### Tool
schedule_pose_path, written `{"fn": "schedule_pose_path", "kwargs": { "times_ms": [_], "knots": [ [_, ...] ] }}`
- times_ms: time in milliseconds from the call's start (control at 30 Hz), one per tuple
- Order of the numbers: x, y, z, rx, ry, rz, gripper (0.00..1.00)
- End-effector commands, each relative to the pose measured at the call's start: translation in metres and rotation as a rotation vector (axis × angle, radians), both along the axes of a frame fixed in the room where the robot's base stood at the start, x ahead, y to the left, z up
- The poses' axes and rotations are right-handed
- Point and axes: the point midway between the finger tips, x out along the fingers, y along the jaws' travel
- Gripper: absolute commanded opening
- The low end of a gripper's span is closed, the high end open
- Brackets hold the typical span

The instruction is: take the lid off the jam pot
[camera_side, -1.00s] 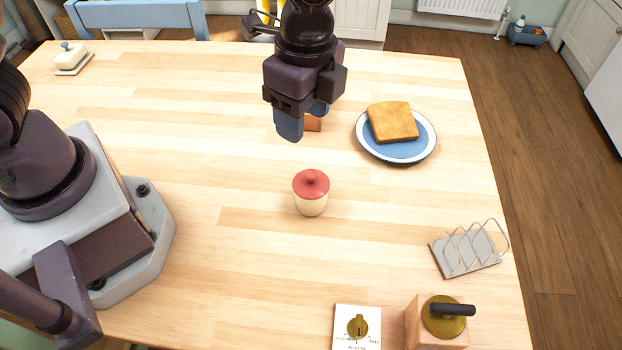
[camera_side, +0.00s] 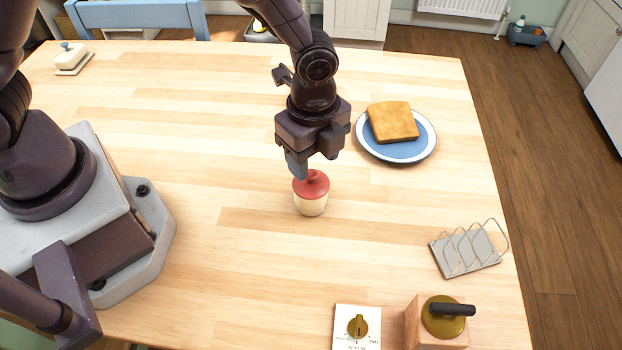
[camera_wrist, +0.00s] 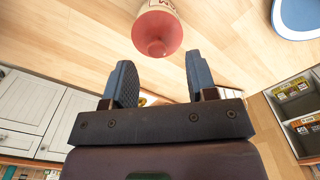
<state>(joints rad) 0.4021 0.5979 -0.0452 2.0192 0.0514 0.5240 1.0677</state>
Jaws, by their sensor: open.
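The jam pot (camera_side: 310,207) is a small cream pot standing upright on the table, with its red knobbed lid (camera_side: 318,185) on top. My gripper (camera_side: 303,172) is just above and behind the lid in the side view, with a blue finger overlapping the lid's upper left edge. Whether it touches the lid cannot be told. In the wrist view my gripper (camera_wrist: 158,80) has its two fingers apart with nothing between them. The red lid (camera_wrist: 157,32) and its knob lie just beyond the fingertips, roughly centred between them.
A blue and white plate with toast (camera_side: 393,122) is right of my gripper. A toast rack (camera_side: 470,252) stands at the right edge. A dial panel (camera_side: 357,328) and a wooden block with a black handle (camera_side: 440,325) are at the front. A butter dish (camera_side: 73,60) is far left.

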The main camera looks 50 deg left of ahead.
Motion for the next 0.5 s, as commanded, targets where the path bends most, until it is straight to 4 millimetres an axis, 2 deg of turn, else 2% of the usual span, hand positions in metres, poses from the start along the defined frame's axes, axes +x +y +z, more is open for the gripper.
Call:
{"fn": "schedule_pose_path", "kwargs": {
  "times_ms": [100, 200, 500],
  "knots": [
    [-0.005, 0.002, -0.020, 0.003, 0.006, -0.001, 0.52],
    [-0.004, 0.001, -0.032, 0.002, 0.004, 0.001, 0.52],
    [-0.003, 0.001, -0.037, 0.000, 0.001, 0.001, 0.52]
  ]
}}
